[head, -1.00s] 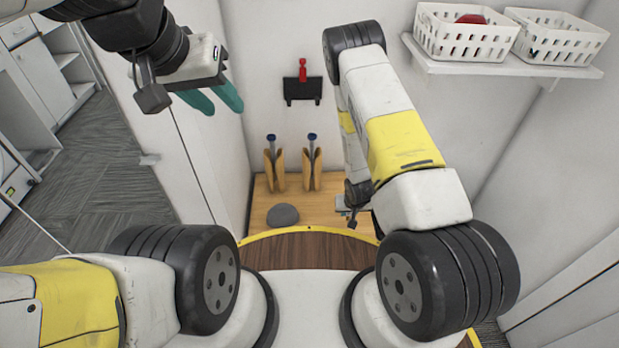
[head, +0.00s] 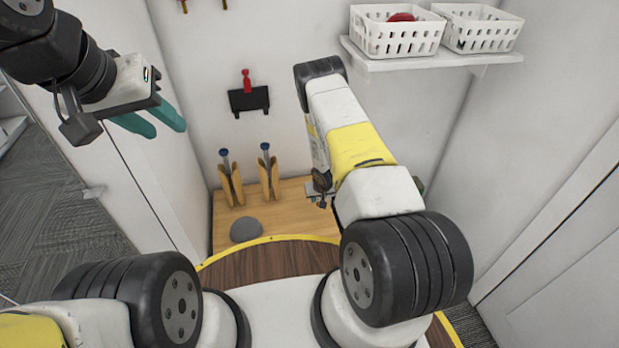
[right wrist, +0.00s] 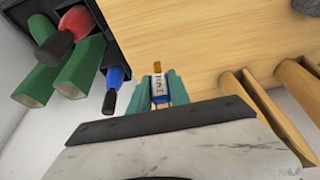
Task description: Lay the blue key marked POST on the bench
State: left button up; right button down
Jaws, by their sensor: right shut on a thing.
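The blue key (right wrist: 159,97) is held between the teal fingers of my right gripper (right wrist: 160,92) in the right wrist view. It has a pale label with dark lettering, and its brass-coloured end points away from the wrist. The pale wooden bench (right wrist: 205,30) lies beyond the fingertips; I cannot tell the gap between key and bench. The bench also shows in the head view (head: 296,207), where my right arm hides the key and most of the gripper. My left gripper (head: 152,119) is raised at the upper left, empty, its teal fingers apart.
A grey rounded lump (head: 246,229) and two wooden holders (head: 268,180) with blue-topped items stand on the bench. A black wall bracket (head: 248,99) carries a red item. White baskets (head: 397,35) sit on a wall shelf. The bench middle looks clear.

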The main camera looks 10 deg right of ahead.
jog(key=shift+s+x, duration=0.1)
jog(key=shift+x, duration=0.8)
jog(key=shift+s+x, duration=0.15)
jog(key=shift+x, duration=0.8)
jog(key=shift+d+f, duration=0.15)
jog(key=shift+d, duration=0.05)
jog(key=c, duration=1.2)
grip_release()
